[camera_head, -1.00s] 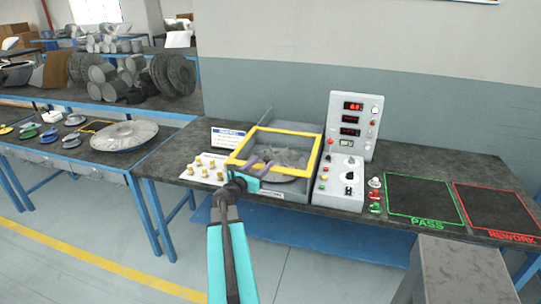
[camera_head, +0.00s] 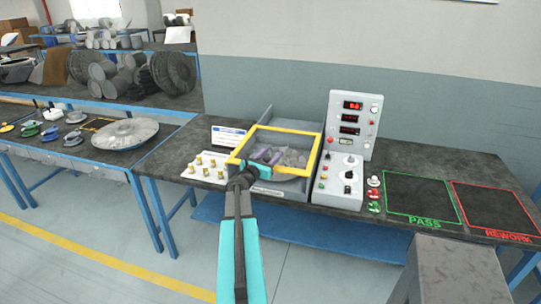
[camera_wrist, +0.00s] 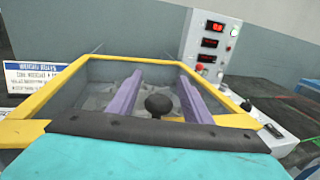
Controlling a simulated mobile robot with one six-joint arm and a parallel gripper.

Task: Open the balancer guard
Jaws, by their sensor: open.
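The balancer guard is a clear panel in a yellow frame (camera_head: 284,130). It lies across the top of the grey balancer housing (camera_head: 305,185) and looks closed. In the wrist view the yellow frame (camera_wrist: 60,98) surrounds my fingers. My gripper (camera_head: 269,155) is open over the front left part of the guard, its purple fingers apart. In the wrist view a dark round knob (camera_wrist: 158,104) shows between the fingers of my gripper (camera_wrist: 155,90). I cannot tell whether the fingers touch it. My wrist hides part of the front edge.
A control box (camera_head: 340,180) with a display panel (camera_head: 352,125) stands right of the balancer. A white block with brass pieces (camera_head: 206,167) and a small sign (camera_head: 228,136) are left. PASS (camera_head: 424,200) and REWORK (camera_head: 496,208) areas lie empty at the right.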

